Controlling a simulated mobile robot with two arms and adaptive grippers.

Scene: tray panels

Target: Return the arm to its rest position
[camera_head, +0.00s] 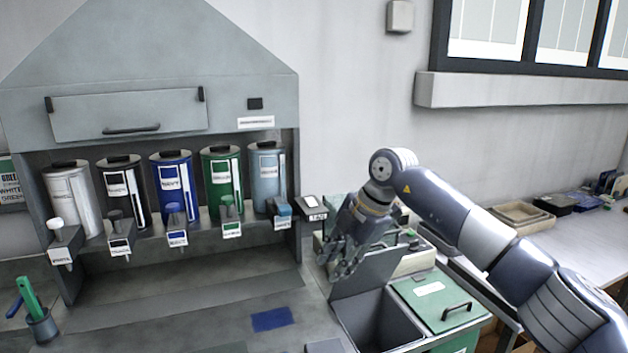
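My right arm (502,254) reaches in from the lower right. My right gripper (343,262) hangs with its fingers pointing down, just above and left of an open grey bin (378,318). Its fingers look spread apart, and I see nothing between them. The raised grey lid or panel (366,274) of the bin stands close beside the fingers; I cannot tell whether they touch. My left gripper is not in view.
A grey dispenser hood (150,90) with several labelled canisters stands at the left. A green lid (436,298) with a black handle lies beside the bin. A blue patch (271,319) lies on the counter. A cup (42,327) holds tools. Wooden trays (520,216) sit at right.

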